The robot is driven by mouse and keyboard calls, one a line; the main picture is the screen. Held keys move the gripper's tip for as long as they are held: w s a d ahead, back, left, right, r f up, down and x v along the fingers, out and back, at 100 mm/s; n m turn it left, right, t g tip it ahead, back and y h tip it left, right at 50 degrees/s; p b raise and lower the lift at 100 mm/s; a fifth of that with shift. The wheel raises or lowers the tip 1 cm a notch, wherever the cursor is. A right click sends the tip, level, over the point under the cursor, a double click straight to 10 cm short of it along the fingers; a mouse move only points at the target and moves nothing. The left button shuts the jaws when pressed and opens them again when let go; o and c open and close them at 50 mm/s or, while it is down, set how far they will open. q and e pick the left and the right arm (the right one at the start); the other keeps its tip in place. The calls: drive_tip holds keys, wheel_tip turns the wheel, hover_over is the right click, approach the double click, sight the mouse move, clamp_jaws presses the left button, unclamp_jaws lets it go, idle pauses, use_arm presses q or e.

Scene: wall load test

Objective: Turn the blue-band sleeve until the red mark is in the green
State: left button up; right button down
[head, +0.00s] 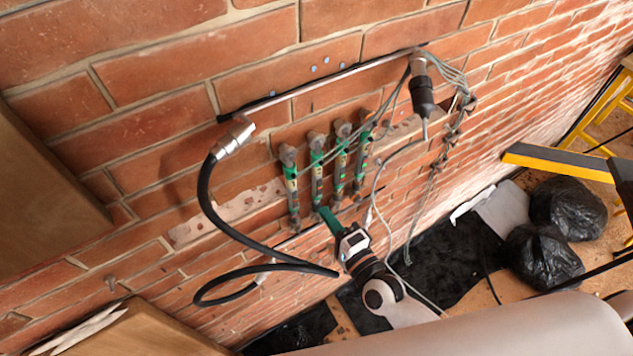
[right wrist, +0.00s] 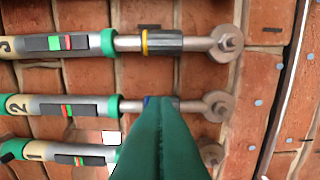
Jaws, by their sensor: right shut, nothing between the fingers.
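Several numbered rods with green end rings are mounted side by side on the brick wall. In the right wrist view, the rod labelled 2 (right wrist: 45,107) has a dark window (right wrist: 67,111) with thin red and green marks close together; I cannot tell whether the red lies inside the green. The blue-band sleeve (right wrist: 148,100) on that rod is mostly hidden behind my right gripper (right wrist: 160,103); only a little blue shows. My right gripper's green fingers are shut together at the sleeve; I cannot tell if they touch it. The gripper (head: 323,211) also shows in the head view. My left gripper is out of view.
A yellow-band sleeve (right wrist: 160,42) sits on neighbouring rod 3, and rod 1 (right wrist: 60,152) is close on the other side. A black hose (head: 205,200) loops left of the rods. Thin cables (head: 378,190) hang to the right. Black bags (head: 540,257) lie on the floor.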

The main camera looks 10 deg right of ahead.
drive_tip(key=shift+s+d, duration=0.1)
drive_tip(key=shift+s, duration=0.05)
drive_tip(key=v, duration=0.7)
idle(0.4)
idle(0.3)
